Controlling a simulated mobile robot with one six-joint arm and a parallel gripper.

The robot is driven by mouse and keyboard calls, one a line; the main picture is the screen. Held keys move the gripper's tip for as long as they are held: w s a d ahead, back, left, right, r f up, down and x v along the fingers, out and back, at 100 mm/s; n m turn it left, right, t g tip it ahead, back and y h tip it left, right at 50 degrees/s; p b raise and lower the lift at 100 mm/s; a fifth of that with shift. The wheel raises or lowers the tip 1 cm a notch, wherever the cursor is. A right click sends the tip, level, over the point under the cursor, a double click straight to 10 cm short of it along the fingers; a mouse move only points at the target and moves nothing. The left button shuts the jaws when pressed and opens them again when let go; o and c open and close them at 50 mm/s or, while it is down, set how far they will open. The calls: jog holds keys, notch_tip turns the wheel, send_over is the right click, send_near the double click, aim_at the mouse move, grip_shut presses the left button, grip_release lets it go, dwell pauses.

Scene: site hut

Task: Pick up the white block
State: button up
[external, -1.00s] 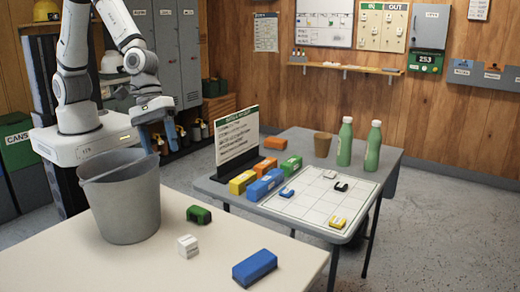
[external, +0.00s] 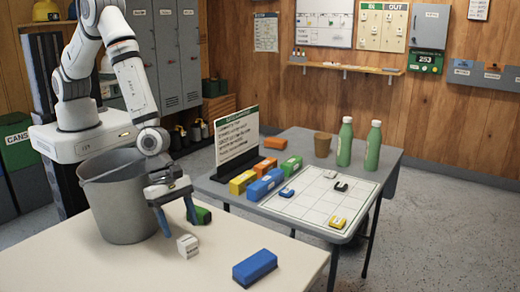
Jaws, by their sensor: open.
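The white block (external: 187,246) sits on the cream table (external: 110,272), to the right of the grey bucket. My gripper (external: 179,226) points down with its two blue fingers apart, just behind and above the white block. Its fingertips look close to the block, with nothing held between them. I cannot tell whether a fingertip touches the block. A green block (external: 204,215) lies behind it, partly hidden by the right finger.
The grey bucket (external: 123,215) stands close to the left of my gripper. A blue block (external: 254,268) lies at the right front. The grey table (external: 392,160) behind holds a gridded sheet (external: 318,195), coloured blocks, a sign (external: 236,138), a brown cup (external: 322,145) and green bottles (external: 345,142).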

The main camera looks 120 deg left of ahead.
aim_at(186, 239)
jog(key=x, duration=0.5)
jog(key=shift+w+d+f, duration=0.1)
jog(key=shift+w+f, duration=0.15)
jog(key=shift+w, duration=0.15)
jog(key=shift+c, duration=0.3)
jog(key=c, duration=1)
